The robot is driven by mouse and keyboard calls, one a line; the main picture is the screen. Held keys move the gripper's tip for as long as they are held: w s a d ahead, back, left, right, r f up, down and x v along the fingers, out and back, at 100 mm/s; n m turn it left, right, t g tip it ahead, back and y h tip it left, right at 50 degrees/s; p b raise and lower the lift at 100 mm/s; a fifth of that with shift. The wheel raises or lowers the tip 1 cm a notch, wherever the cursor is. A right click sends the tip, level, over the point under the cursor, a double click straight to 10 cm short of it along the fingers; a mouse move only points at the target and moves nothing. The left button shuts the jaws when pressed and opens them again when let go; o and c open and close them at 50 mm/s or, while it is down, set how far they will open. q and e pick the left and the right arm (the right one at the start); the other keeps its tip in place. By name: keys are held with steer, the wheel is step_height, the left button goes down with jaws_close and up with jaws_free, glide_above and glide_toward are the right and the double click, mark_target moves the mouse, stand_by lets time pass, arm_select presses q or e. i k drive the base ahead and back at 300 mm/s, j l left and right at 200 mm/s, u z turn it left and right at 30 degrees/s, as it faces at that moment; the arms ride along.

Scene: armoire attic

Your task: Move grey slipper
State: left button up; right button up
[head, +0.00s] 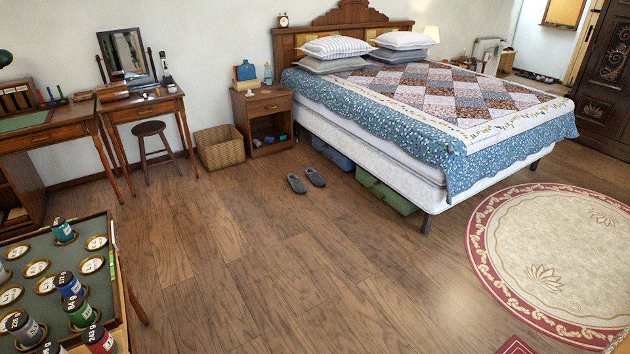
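Two grey slippers lie side by side on the wooden floor, in front of the nightstand and beside the bed. The left grey slipper (297,184) and the right grey slipper (315,177) are a small gap apart, both flat on the floor. Neither of my grippers shows in the head view, so their state cannot be seen.
The bed (390,150) has bins (386,188) under it, right of the slippers. A nightstand (264,112) and a wicker basket (220,148) stand behind. A table with labelled bottles (60,290) is at the lower left. A round rug (550,250) lies right. The middle floor is clear.

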mark_target(316, 180)
steer(key=i+u, duration=0.15)
steer(key=i, duration=0.3)
steer(key=i+u, duration=0.15)
steer(key=i, duration=0.3)
steer(key=i+l+u, duration=0.2)
steer(key=i, duration=0.25)
steer(key=i+l+u, duration=0.15)
steer(key=i, duration=0.3)
steer(key=i+l+u, duration=0.15)
steer(key=i, duration=0.3)
steer(key=i+j, duration=0.1)
steer(key=i, duration=1)
steer(key=i+j+u, duration=0.1)
steer(key=i, duration=1)
steer(key=i+z, duration=0.15)
steer(key=i, duration=0.4)
steer(key=i+j+z, duration=0.1)
steer(key=i, duration=0.5)
steer(key=i+j+z, duration=0.15)
steer(key=i, duration=0.4)
